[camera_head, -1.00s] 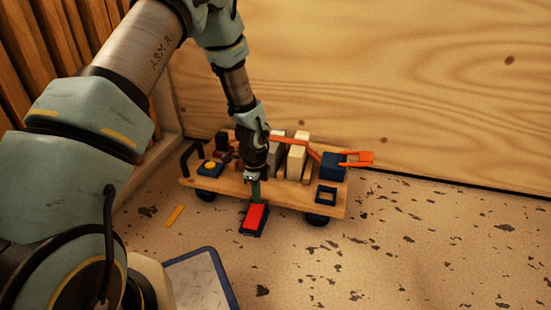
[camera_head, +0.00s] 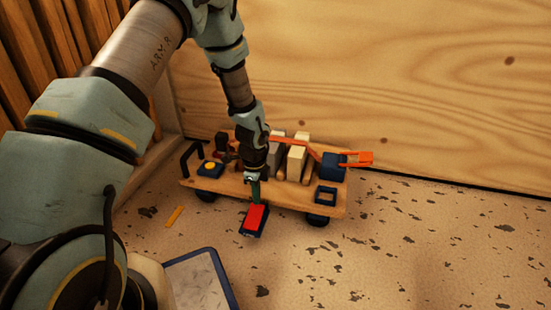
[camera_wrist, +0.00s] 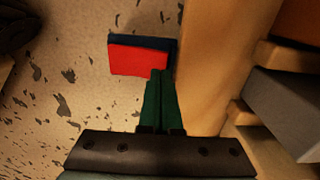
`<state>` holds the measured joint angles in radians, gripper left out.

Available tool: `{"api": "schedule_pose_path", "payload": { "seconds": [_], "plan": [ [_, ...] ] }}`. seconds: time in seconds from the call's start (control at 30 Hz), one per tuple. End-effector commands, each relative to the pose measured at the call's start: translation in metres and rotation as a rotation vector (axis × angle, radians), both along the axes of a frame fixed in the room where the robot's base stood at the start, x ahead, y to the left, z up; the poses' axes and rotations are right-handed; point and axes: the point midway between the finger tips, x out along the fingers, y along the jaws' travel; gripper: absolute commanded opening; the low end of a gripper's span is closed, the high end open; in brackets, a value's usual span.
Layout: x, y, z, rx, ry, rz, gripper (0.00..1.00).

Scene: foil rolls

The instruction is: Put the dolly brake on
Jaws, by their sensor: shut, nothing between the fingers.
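The dolly (camera_head: 285,196) is a low wooden platform on dark wheels, standing by the plywood wall. The brake pedal (camera_head: 254,219), red on a dark blue base, sticks out at the dolly's near edge. It also shows in the wrist view (camera_wrist: 138,60), beside the wooden edge. My gripper (camera_head: 256,202) points down over the dolly's near edge, right behind the red pedal. Its green fingers (camera_wrist: 160,75) are together with nothing between them. In the wrist view their tips overlap the pedal's lower right edge. I cannot tell whether they touch it.
The dolly carries upright blocks (camera_head: 297,160), a blue box with an orange clamp (camera_head: 356,158), a yellow-button box (camera_head: 210,168) and an orange strap. A blue-rimmed panel (camera_head: 200,278) lies at lower left. The speckled floor (camera_head: 400,250) at right is clear.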

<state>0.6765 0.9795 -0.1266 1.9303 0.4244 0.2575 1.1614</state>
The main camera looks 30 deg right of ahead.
Motion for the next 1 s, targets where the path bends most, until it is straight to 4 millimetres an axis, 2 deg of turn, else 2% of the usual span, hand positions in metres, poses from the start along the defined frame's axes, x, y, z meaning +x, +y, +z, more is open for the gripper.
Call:
{"api": "schedule_pose_path", "payload": {
  "seconds": [1.0],
  "plan": [
    [0.0001, -0.0001, -0.0069, 0.0, 0.0, 0.0, 0.0]
  ]
}}
